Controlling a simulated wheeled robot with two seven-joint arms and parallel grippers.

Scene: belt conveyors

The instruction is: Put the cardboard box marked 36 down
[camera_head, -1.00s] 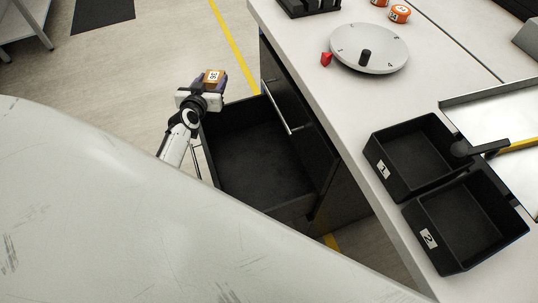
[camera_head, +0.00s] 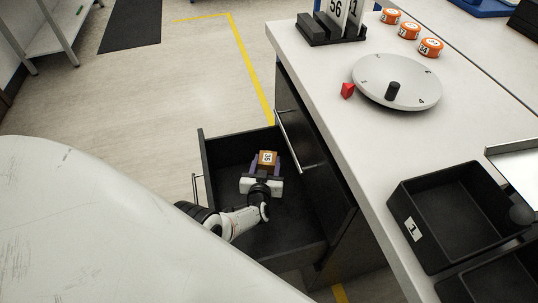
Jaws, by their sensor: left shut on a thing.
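The small brown cardboard box (camera_head: 268,157) with a white label marked 36 is between the fingers of my left gripper (camera_head: 267,168). The gripper is shut on the box, over the open black drawer (camera_head: 207,157). Box and gripper appear within the drawer's outline; whether the box touches the drawer floor I cannot tell. My left arm comes in across the drawer's near left side. My right gripper is not in view.
The white counter (camera_head: 330,110) stands right of the drawer, with a round dial (camera_head: 400,85), a red wedge (camera_head: 348,90), several orange-rimmed discs (camera_head: 430,48), a black card holder (camera_head: 322,40) and a black bin marked 1 (camera_head: 440,215). Open floor (camera_head: 185,85) lies beyond the drawer.

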